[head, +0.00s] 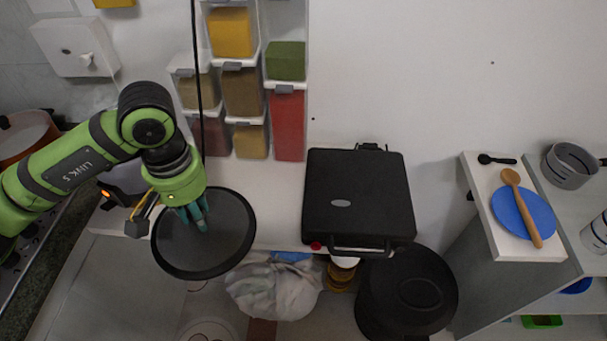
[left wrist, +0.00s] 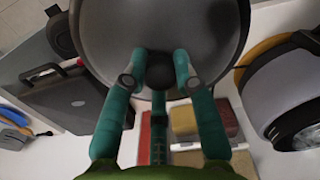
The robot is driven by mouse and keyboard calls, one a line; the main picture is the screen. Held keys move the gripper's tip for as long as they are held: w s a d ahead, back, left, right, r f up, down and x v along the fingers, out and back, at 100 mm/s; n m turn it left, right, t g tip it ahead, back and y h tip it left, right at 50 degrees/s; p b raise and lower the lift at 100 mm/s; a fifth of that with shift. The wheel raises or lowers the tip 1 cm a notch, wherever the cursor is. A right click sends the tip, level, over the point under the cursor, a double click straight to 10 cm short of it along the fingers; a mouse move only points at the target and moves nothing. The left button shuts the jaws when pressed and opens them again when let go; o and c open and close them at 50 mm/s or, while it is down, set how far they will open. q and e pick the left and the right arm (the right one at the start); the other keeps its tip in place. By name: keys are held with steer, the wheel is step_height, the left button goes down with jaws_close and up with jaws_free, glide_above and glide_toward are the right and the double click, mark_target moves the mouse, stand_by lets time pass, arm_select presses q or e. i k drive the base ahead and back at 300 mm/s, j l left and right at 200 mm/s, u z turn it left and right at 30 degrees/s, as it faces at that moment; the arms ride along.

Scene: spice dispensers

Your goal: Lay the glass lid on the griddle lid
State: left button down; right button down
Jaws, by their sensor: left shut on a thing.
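The glass lid (head: 228,245) is a round dark disc with a black rim, held in the air at the left of the head view. It fills the top of the left wrist view (left wrist: 110,35). My left gripper (head: 200,220) has its teal fingers closed around the lid's black knob in the left wrist view (left wrist: 160,70). The griddle is a black closed box right of the lid; its griddle lid (head: 365,185) is bare on top, with a small grey badge. It also shows at the left of the left wrist view (left wrist: 65,100). My right gripper is not in view.
Spice dispensers (head: 241,90) hang on the wall behind. A large black round lidded pot (head: 405,295) stands in front of the griddle's right side. A shelf (head: 515,235) with a blue plate (head: 515,212) is at the right.

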mark_target(358, 187)
steer(key=i+j+z, duration=0.1)
steer(key=z, duration=0.35)
steer(key=j+z, duration=0.15)
steer(key=z, duration=0.25)
steer(key=i+j+z, duration=0.1)
steer(key=z, duration=0.35)
